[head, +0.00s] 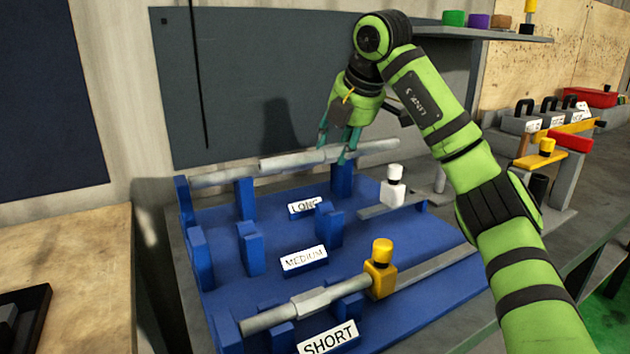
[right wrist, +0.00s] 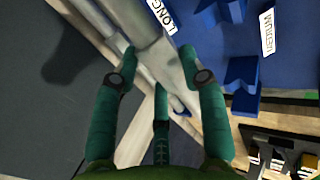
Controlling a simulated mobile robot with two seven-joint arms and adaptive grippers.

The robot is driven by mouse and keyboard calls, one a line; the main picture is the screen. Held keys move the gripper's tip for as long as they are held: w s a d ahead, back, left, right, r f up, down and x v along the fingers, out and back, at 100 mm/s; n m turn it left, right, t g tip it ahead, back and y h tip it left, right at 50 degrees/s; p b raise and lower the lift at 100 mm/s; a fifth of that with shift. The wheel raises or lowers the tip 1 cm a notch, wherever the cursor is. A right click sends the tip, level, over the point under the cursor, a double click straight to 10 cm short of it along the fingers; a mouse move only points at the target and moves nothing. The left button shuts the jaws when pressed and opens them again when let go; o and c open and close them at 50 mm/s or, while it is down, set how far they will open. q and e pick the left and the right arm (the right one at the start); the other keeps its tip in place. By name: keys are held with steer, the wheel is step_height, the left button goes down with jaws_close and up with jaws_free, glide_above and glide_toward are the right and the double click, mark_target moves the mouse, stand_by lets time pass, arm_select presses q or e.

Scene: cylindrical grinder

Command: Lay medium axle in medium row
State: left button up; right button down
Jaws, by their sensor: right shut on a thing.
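The blue rack (head: 275,245) has rows labelled LONG, MEDIUM and SHORT. My right gripper (head: 340,150) is shut on a grey stepped axle (head: 295,160) at the back of the rack, over the LONG row. In the right wrist view the axle (right wrist: 165,55) passes between the fingers of the gripper (right wrist: 165,68). A thinner grey shaft (head: 222,177) lines up with its left end; I cannot tell whether it is the same piece. The MEDIUM row's supports (head: 250,250) are bare. A grey axle (head: 310,302) lies in the SHORT row. My left gripper is out of view.
A yellow-topped block (head: 381,268) stands at the SHORT row's right side, and a white-topped block (head: 393,187) behind it. A dark panel (head: 245,85) rises behind the rack. A shelf with coloured pieces (head: 480,33) is at upper right.

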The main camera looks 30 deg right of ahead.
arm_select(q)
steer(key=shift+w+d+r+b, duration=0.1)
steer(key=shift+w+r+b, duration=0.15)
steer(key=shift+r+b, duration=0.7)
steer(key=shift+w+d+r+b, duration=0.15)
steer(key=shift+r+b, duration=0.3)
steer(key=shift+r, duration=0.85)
arm_select(e)
steer(key=s+a+f, duration=0.1)
steer(key=a+f, duration=0.8)
steer(key=a, duration=0.1)
steer(key=shift+a+f, duration=0.2)
steer(key=shift+f, duration=0.1)
steer(key=shift+f, duration=0.1)
steer(key=c, duration=1)
jaws_free()
steer(key=shift+f, duration=0.2)
steer(key=o, duration=0.3)
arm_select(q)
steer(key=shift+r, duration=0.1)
arm_select(e)
steer(key=shift+s+r, duration=0.1)
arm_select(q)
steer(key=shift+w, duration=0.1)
